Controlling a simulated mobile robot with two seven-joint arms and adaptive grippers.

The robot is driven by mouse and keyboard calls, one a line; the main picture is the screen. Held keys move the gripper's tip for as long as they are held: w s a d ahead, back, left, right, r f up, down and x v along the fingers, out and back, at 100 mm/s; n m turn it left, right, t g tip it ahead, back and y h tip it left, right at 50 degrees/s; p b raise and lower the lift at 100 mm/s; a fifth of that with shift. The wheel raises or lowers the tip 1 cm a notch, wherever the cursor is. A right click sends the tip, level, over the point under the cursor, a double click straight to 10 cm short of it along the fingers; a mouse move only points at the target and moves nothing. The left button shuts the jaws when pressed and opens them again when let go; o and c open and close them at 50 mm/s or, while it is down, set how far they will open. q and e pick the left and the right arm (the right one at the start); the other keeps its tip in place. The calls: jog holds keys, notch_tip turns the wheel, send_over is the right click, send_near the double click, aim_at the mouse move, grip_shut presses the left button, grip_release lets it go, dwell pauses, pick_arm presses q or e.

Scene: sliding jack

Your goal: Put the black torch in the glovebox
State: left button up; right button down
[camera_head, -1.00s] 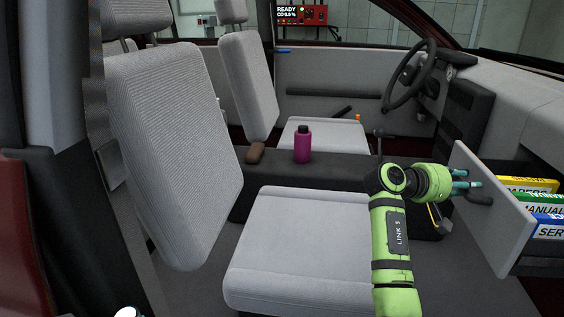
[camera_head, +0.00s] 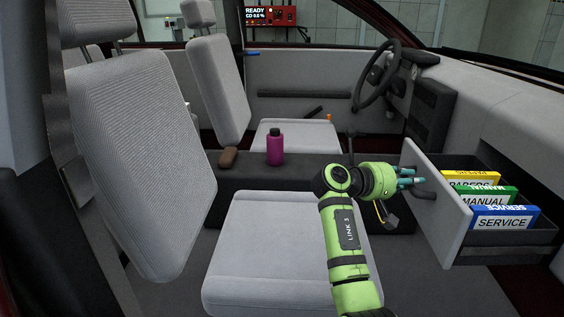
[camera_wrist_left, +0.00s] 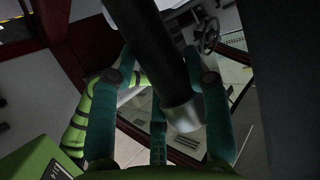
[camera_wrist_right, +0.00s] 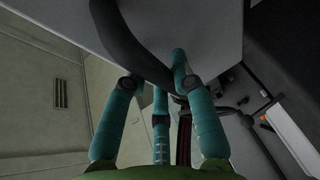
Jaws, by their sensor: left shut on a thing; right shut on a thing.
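The black torch (camera_wrist_left: 166,66) shows large in the left wrist view, a dark cylinder with a silver end. My left gripper (camera_wrist_left: 160,58) is shut around it; this gripper is outside the head view. The glovebox (camera_head: 437,205) is a grey drawer standing open at the right of the head view. My right gripper (camera_head: 408,180) is shut on the dark handle (camera_head: 424,194) on the drawer's front. The handle also shows as a black curved bar (camera_wrist_right: 128,42) between the fingers in the right wrist view.
A magenta bottle (camera_head: 275,150) and a brown object (camera_head: 228,157) stand on the console. The near seat (camera_head: 265,245) is clear.

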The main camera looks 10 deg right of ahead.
jog(key=c, duration=1.3)
grip_release()
jog(key=shift+o, duration=0.2)
jog(key=v, duration=1.2)
jog(key=shift+s, duration=0.1)
jog(key=shift+a+f, duration=0.1)
jog(key=shift+a, duration=0.05)
